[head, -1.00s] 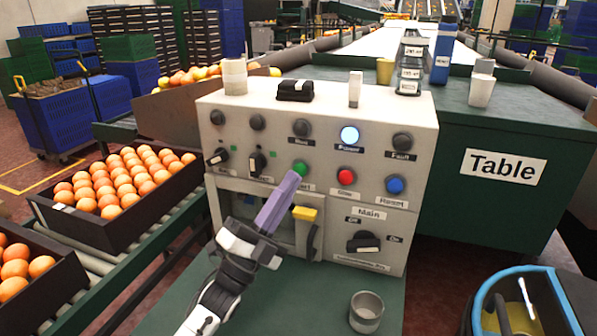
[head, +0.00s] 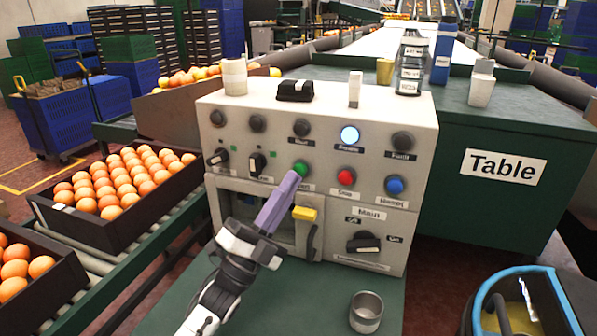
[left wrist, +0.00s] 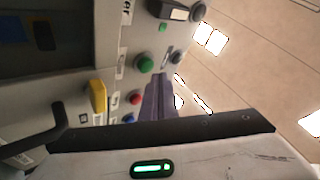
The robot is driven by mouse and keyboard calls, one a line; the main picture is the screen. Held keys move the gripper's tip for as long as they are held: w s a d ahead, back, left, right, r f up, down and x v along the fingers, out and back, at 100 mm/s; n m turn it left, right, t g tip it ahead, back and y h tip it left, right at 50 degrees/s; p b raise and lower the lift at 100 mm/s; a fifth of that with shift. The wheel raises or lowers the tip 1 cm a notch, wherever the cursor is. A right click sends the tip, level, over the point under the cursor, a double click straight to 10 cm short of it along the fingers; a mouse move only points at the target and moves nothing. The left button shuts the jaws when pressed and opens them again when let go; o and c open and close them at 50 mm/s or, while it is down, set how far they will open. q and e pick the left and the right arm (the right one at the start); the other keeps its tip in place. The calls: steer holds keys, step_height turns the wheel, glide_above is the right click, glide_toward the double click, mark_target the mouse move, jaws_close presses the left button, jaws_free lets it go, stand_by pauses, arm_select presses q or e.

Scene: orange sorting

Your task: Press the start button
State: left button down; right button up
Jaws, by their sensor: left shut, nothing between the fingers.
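The green start button (head: 300,168) sits on the front of the beige control panel (head: 420,150), left of the red button (head: 346,176). In the left wrist view the green button (left wrist: 145,63) shows just beyond the fingertips, to their left. My left gripper (head: 291,178) is shut and empty, its purple fingers pointing up at the panel. Its tip is just below and left of the green button in the head view. In the left wrist view the fingers (left wrist: 158,82) are together. Whether the tip touches the panel cannot be told. My right gripper is not in view.
A blue button (head: 395,185), a Main switch (head: 363,243) and a yellow-topped handle (head: 304,214) are on the panel. A metal cup (head: 366,312) stands in front. Several cups and bottles stand behind. A crate of oranges (head: 100,232) is at left.

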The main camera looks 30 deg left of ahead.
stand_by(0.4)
arm_select(q)
steer(key=shift+w+a, duration=0.1)
steer(key=shift+w, duration=0.3)
steer(key=shift+w+a+h+b, duration=0.15)
steer(key=shift+w+h+b, duration=0.2)
steer(key=shift+w, duration=0.2)
stand_by(0.6)
steer(key=shift+s, duration=0.1)
steer(key=shift+s+d+p, duration=0.25)
steer(key=shift+s+p, duration=0.15)
steer(key=shift+s, duration=0.45)
steer(key=shift+s+d+p, duration=0.2)
steer(key=shift+s+p, duration=0.1)
steer(key=shift+s, duration=0.5)
steer(key=shift+s+d+p, duration=0.15)
steer(key=shift+s+p, duration=0.2)
steer(key=shift+s, duration=0.5)
steer(key=shift+s+d+p, duration=0.2)
steer(key=shift+s+p, duration=0.1)
steer(key=shift+s, duration=0.5)
